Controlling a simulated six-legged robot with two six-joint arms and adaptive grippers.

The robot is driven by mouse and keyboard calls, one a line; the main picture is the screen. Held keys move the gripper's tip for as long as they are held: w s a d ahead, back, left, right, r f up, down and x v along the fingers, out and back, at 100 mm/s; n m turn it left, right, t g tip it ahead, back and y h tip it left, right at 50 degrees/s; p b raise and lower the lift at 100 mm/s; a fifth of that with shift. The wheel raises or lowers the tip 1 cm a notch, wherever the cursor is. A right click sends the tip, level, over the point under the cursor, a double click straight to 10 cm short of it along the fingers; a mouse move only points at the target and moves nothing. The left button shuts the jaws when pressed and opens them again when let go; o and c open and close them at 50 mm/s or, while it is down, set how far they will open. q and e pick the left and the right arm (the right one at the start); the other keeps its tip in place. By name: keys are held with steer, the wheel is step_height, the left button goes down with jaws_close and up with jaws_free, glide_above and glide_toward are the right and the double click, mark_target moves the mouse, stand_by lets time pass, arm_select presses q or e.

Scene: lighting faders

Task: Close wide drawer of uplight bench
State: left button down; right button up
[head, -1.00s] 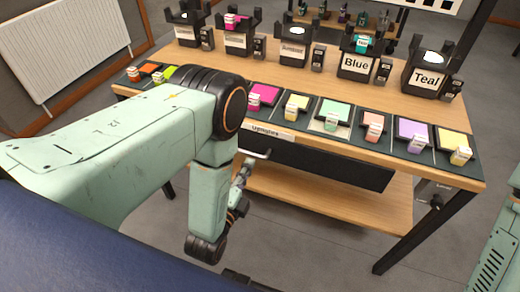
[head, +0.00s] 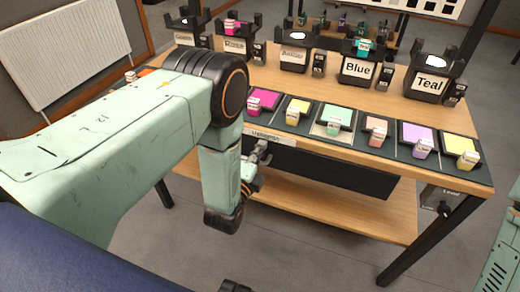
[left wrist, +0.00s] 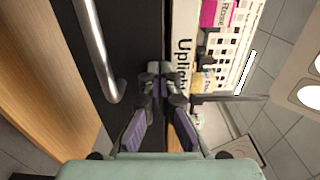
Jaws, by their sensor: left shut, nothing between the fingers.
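The uplight bench (head: 450,178) has a wooden top with a label on its front edge. Its wide black drawer front (head: 335,172) sits under that edge; I cannot tell how far it stands out. In the left wrist view the black front (left wrist: 125,30) carries a metal bar handle (left wrist: 98,50) left of my fingers. My left gripper (head: 262,152) is at the left part of the drawer front, below the label, partly hidden by my arm. It also shows in the left wrist view (left wrist: 158,78), shut and empty, apart from the handle. My right gripper is out of view.
Coloured pads (head: 340,118) with small blocks line the bench's front. Black labelled holders (head: 430,80) stand behind them. A wooden lower shelf (head: 340,213) lies below the drawer. Grey floor (head: 320,265) is clear in front.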

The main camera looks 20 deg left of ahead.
arm_select(q)
steer(key=s, duration=0.7)
steer(key=shift+b, duration=0.35)
stand_by(0.5)
